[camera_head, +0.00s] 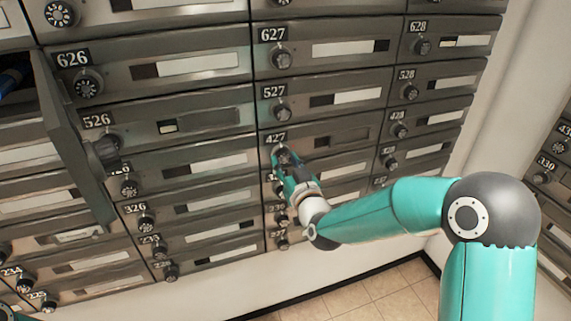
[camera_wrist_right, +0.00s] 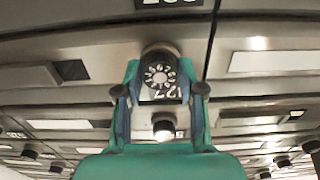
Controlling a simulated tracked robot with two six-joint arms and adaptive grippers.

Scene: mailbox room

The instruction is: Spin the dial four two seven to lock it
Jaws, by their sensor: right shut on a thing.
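The mailbox labelled 427 (camera_head: 276,138) is in the middle column, and its door (camera_head: 325,138) looks flush with its neighbours. Its round black dial sits just below the label, mostly covered by my right gripper (camera_head: 284,158). In the right wrist view the dial (camera_wrist_right: 160,76) shows white marks, and the label appears upside down. My right gripper's fingers (camera_wrist_right: 161,90) are on both sides of the dial, shut on it. The exact dial setting is too small to read.
Rows of grey mailboxes with dials surround it, such as 527 (camera_head: 274,91) above. At the left a mailbox door (camera_head: 68,128) stands open, with something blue (camera_head: 12,80) inside its compartment. Tiled floor (camera_head: 370,295) shows below.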

